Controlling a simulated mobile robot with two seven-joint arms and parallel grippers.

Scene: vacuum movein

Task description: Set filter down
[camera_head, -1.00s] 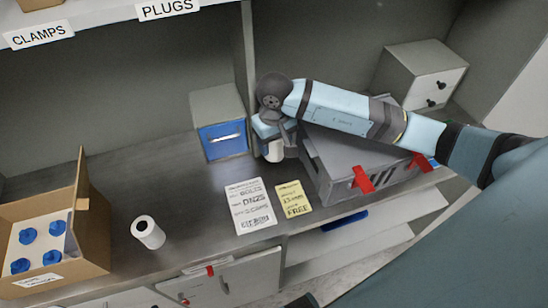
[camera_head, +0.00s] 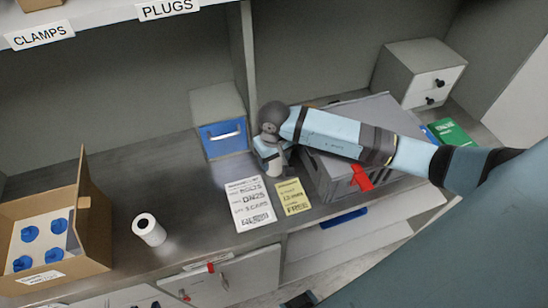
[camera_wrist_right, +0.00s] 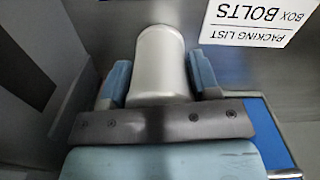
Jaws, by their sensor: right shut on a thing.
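A pale cylinder, which looks like the filter (camera_wrist_right: 160,62), sits between the two blue-padded fingers of my right gripper (camera_wrist_right: 160,85) in the right wrist view. The gripper is shut on it. In the head view the right gripper (camera_head: 272,160) is low over the bench, between the blue-fronted drawer box and the grey case. The filter is mostly hidden there; I cannot tell whether it touches the bench. Another white cylinder (camera_head: 149,229) stands on the bench at left. My left gripper is not in view.
A grey case (camera_head: 322,178) with red latches lies under my right arm. A blue-fronted drawer box (camera_head: 223,140) is beside the gripper. A white packing list (camera_head: 250,205) and yellow note (camera_head: 293,196) lie in front. An open carton (camera_head: 95,235) is at left. The mid-left bench is clear.

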